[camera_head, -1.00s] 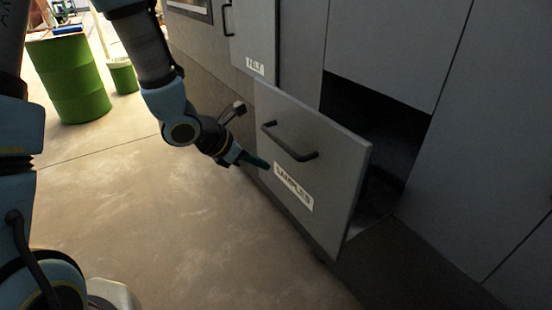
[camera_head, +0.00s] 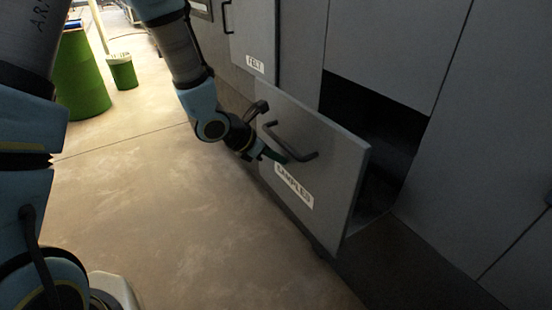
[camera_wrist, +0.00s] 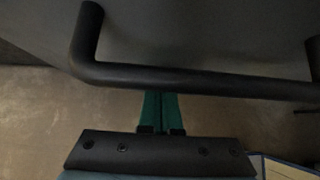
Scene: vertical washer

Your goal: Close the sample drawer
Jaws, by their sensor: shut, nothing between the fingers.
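The sample drawer (camera_head: 330,160) stands pulled out from the grey cabinet, with a label reading SAMPLES (camera_head: 293,187) on its front. Its dark bar handle (camera_head: 290,143) also crosses the wrist view (camera_wrist: 200,80). My gripper (camera_head: 276,155) is in front of the drawer face, close by the handle's left part. In the wrist view its green fingers (camera_wrist: 160,105) are together and empty, with their tips passing behind or under the handle bar. I cannot tell whether they touch the drawer front.
A drawer labelled FELT (camera_head: 254,64) is beside it on the left, with its own handle. The cabinet opening (camera_head: 375,120) behind the sample drawer is dark. Green drums (camera_head: 82,75) stand far left. The floor (camera_head: 180,220) in front is clear.

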